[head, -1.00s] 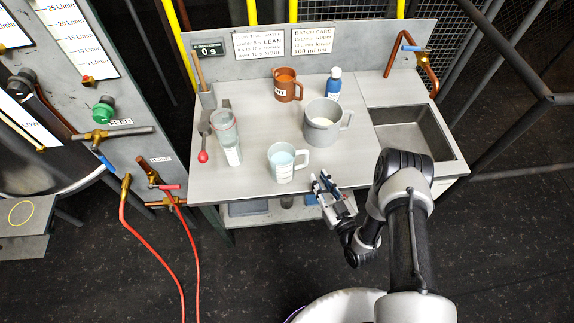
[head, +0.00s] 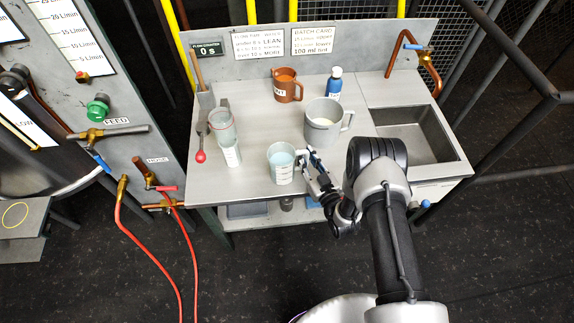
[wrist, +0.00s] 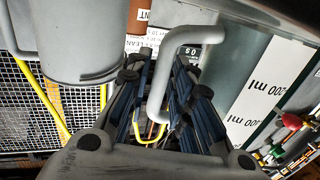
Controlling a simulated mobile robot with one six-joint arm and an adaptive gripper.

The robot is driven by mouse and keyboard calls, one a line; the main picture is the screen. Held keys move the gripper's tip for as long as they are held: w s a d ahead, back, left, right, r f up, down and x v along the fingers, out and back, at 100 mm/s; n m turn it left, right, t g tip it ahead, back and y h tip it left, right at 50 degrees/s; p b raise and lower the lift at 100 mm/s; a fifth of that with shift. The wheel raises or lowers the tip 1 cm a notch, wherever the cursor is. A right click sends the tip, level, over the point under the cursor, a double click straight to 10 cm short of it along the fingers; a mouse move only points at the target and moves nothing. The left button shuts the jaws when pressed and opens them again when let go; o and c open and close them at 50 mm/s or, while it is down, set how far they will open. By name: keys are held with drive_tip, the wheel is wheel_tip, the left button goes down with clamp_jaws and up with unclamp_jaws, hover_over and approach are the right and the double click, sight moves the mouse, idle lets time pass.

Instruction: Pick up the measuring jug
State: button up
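The measuring jug (head: 281,165), translucent grey with pale blue contents and a marked white label, stands upright near the bench's front edge. In the wrist view its wall and label (wrist: 266,88) fill the right side. Its light grey handle (wrist: 190,35) reaches in between my fingers. My gripper (head: 313,170) is at the handle, on the jug's right side. In the wrist view my gripper (wrist: 160,95) is open, with one finger on each side of the handle. I cannot tell whether either finger touches it.
A larger grey jug (head: 320,130) stands close behind; it also shows in the wrist view (wrist: 85,45).

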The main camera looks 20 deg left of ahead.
drive_tip(key=shift+c, duration=0.3)
clamp_jaws()
idle(0.3)
